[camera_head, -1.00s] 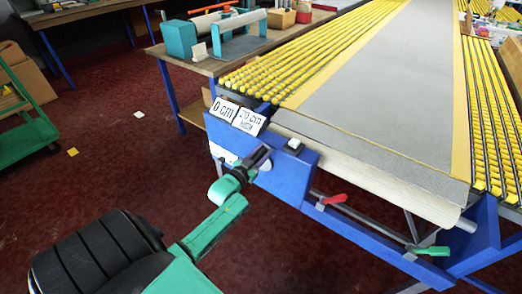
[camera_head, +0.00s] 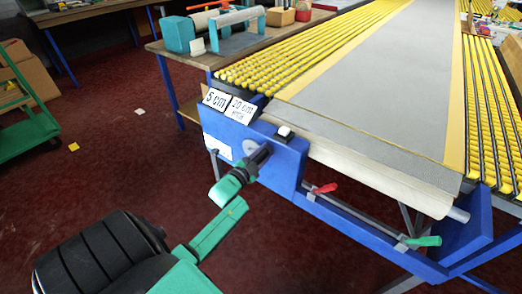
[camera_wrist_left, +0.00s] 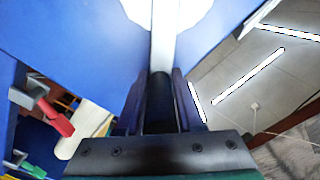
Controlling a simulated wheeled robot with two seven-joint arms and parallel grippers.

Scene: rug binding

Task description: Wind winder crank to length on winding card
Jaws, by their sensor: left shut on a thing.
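The winder is a blue frame (camera_head: 228,130) carrying a rolled grey rug (camera_head: 380,180) with a pale roll underneath. A white counter card (camera_head: 215,99) reads 5 cm. Beside it the winding card (camera_head: 241,109) reads 20 cm, with smaller text I cannot read. My left gripper (camera_head: 262,154) is at the crank on the frame's left end. In the left wrist view, the two fingers close around the dark crank handle (camera_wrist_left: 160,95), and the pale crank arm (camera_wrist_left: 163,40) runs up from it toward a white disc. My right gripper is not in view.
A red lever (camera_head: 326,188) and a green lever (camera_head: 424,241) sit on the front rail. Yellow rods flank the rug. A workbench (camera_head: 170,48) stands behind, and a green cart (camera_head: 28,135) is at far left. The red floor between is mostly clear.

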